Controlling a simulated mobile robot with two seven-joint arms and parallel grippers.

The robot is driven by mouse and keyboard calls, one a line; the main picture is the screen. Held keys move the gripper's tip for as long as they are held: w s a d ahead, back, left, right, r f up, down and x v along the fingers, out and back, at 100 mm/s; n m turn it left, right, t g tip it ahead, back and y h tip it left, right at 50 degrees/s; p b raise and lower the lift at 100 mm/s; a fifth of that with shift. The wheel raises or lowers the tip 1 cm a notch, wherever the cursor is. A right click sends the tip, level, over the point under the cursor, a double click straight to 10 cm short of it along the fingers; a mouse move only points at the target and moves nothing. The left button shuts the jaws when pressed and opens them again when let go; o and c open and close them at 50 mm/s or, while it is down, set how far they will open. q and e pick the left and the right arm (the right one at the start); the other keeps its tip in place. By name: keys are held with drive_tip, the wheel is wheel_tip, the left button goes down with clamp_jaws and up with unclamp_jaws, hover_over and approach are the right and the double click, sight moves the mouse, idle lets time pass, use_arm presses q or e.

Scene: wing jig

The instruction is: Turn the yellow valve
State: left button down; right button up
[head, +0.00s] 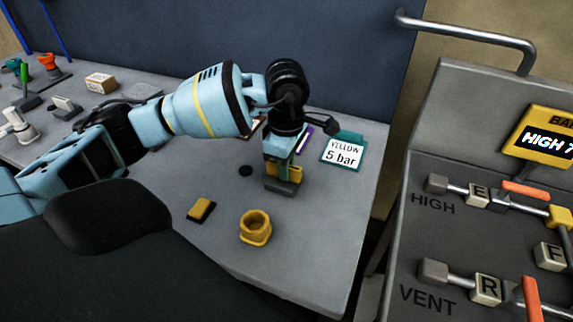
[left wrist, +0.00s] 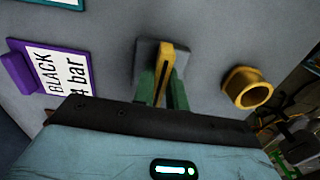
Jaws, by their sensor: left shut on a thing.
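The yellow valve shows as a narrow yellow bar (left wrist: 165,62) on a square grey base (left wrist: 147,48) in the left wrist view. In the head view its yellow part (head: 291,169) and grey base (head: 281,187) show on the table under my left gripper. My left gripper (head: 279,165) points down from above and is shut on the yellow bar. Its green fingers (left wrist: 163,92) sit on either side of the bar in the left wrist view. The fingers partly hide the bar in the head view. My right gripper is not in view.
A yellow hex-based ring (head: 256,227) and a small yellow-black block (head: 201,210) are nearby on the table. A "YELLOW 5 bar" card (head: 343,152) stands right of the gripper. The grey panel (head: 450,130) with levers stands at right. Several parts lie at far left.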

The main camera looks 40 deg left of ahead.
use_arm(q)
drive_tip(key=c, duration=1.4)
unclamp_jaws()
drive_tip(key=shift+c, duration=0.2)
wheel_tip(320, 180, up, 8)
drive_tip(key=shift+f, duration=0.1)
